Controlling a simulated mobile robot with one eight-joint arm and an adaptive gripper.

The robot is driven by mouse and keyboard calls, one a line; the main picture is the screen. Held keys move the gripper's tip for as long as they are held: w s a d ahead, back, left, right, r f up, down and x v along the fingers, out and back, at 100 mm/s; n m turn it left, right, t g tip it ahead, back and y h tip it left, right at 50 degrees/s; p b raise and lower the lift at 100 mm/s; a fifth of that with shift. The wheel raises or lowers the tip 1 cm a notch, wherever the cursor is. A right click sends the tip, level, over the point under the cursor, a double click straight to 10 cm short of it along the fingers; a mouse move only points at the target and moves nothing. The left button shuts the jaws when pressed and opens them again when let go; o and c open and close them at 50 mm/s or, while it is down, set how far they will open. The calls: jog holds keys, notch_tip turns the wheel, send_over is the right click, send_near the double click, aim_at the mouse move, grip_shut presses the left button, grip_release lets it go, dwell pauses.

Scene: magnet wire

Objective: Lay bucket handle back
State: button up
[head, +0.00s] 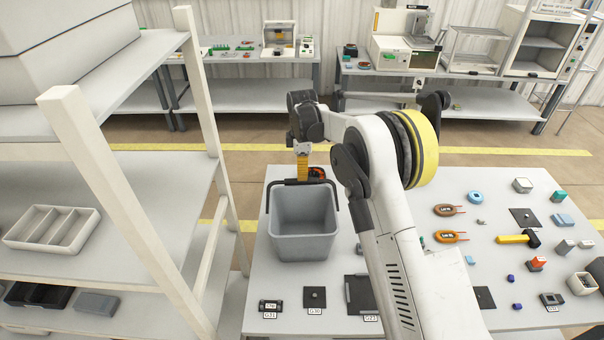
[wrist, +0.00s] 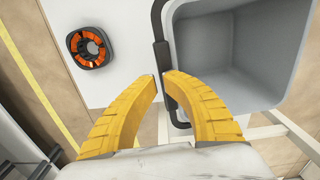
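A grey open bucket (head: 303,232) stands upright on the near table, and it fills the upper right of the wrist view (wrist: 235,75). Its dark handle (head: 283,182) is raised above the rim along the far side; in the wrist view the handle (wrist: 158,22) runs down the bucket's left edge. My gripper (head: 303,180) points down at the middle of the handle's bar. In the wrist view my gripper's yellow fingers (wrist: 161,77) are nearly together, with the bar between their tips. The right finger hides part of the handle. The bucket looks empty.
An orange-and-black spool (wrist: 87,47) lies beyond the bucket. Labelled black fixtures (head: 315,297) lie in front of the bucket. A white shelf rack (head: 130,190) stands close on the left.

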jog(key=o, duration=0.5)
jog(key=shift+o, duration=0.2)
jog(key=shift+r, duration=0.15)
notch_tip(320, 180, up, 12)
